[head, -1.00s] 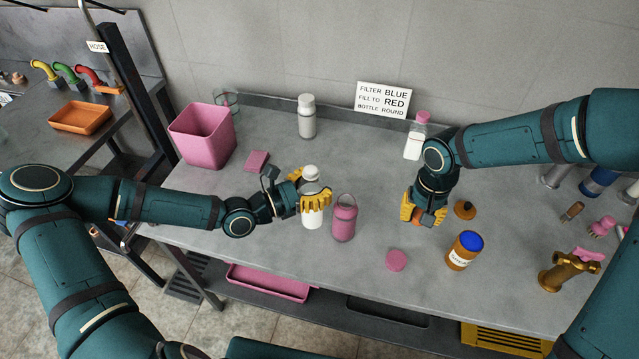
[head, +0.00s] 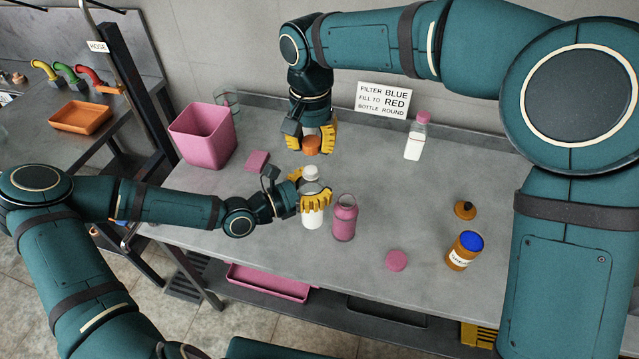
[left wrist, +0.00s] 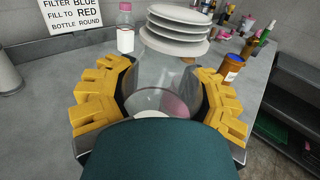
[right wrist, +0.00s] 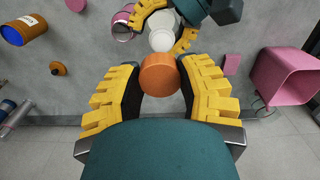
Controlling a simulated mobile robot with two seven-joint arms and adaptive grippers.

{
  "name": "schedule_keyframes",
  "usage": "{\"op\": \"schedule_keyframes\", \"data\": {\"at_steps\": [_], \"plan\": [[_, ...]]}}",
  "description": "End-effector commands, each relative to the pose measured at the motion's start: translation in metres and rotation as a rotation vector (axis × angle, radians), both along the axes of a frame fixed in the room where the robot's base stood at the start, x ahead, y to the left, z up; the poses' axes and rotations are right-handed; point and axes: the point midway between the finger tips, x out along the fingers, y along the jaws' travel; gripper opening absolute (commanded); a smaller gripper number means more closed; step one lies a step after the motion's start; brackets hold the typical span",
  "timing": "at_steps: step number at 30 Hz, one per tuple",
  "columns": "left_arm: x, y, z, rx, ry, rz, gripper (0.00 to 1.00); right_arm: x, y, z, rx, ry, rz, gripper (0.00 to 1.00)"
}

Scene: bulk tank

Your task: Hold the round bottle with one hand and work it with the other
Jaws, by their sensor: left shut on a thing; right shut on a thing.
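The round bottle (head: 312,218), clear-sided with white in its lower part and a white ribbed neck, stands upright near the table's front left. My left gripper (head: 313,192) is shut around its body from the left. The left wrist view shows the ribbed white neck (left wrist: 178,28) close up between the fingers. My right gripper (head: 311,141) points down, shut on an orange cap (head: 312,146), above and behind the bottle. In the right wrist view the cap (right wrist: 160,76) sits between the fingertips, apart from the bottle's neck (right wrist: 162,40).
A pink bottle (head: 344,220) stands close right of the round bottle. A pink lid (head: 396,260), a brown jar (head: 460,259) with blue inside, and a brown stopper (head: 465,209) lie farther right. A pink-capped bottle (head: 415,140) and a sign (head: 382,99) are behind. A pink bin (head: 203,137) stands left.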

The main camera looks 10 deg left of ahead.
Motion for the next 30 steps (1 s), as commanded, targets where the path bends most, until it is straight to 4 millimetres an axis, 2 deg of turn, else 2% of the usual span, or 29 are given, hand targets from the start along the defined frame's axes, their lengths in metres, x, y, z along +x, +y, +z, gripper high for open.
{"op": "schedule_keyframes", "data": {"at_steps": [14, 30], "plan": [[0.0, 0.0, 0.001, 0.0, -0.001, 0.0, 0.07, -0.001, 0.003, 0.0, -0.001, 0.001, 0.002, 0.28], [0.0, 0.0, 0.001, 0.0, -0.001, 0.0, 0.07, -0.001, 0.002, -0.038, -0.001, 0.001, 0.002, 0.28]]}}
